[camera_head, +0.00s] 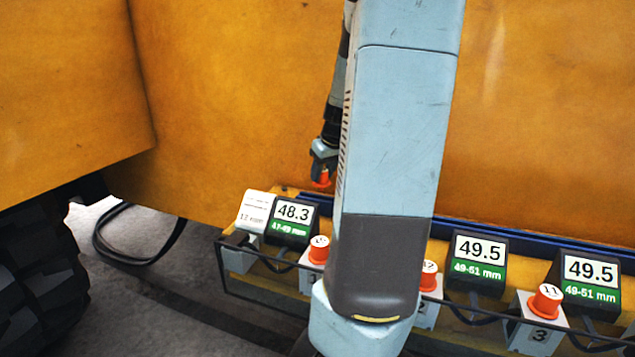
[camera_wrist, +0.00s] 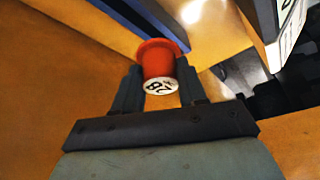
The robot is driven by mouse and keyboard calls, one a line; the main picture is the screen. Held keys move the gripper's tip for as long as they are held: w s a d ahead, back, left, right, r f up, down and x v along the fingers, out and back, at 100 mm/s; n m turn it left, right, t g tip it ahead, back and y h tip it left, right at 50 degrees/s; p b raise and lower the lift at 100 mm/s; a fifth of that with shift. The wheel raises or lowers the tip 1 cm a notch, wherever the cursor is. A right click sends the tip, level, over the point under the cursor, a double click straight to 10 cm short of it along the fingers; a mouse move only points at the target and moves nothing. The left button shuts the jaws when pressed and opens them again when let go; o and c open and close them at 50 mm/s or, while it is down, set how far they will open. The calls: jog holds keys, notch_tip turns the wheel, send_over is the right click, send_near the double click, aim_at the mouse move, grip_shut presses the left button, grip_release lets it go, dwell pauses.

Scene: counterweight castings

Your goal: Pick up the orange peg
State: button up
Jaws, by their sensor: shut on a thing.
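An orange peg (camera_wrist: 157,60) with a white, marked end face is between the two fingers of my gripper (camera_wrist: 160,88) in the wrist view. My gripper is shut on it. In the head view my gripper (camera_head: 322,172) hangs above the rail of gauges, left of my large arm link, and the orange peg (camera_head: 322,181) shows small at its tip. The peg appears clear of the rail below. The marking on its end face is hard to read.
Orange-capped pegs (camera_head: 319,250) (camera_head: 428,275) (camera_head: 546,300) stand in grey numbered blocks along the rail. Displays read 48.3 (camera_head: 292,220) and 49.5 (camera_head: 479,262). A white label plate (camera_head: 255,210) stands at the left end. A large yellow casting (camera_head: 240,90) fills the back. A black tyre (camera_head: 35,280) is at left.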

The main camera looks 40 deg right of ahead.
jog(key=s+d+r, duration=0.1)
jog(key=s+r, duration=0.6)
jog(key=s, duration=0.4)
jog(key=shift+s+r, duration=0.25)
jog(key=shift+s, duration=0.15)
jog(key=shift+d, duration=0.1)
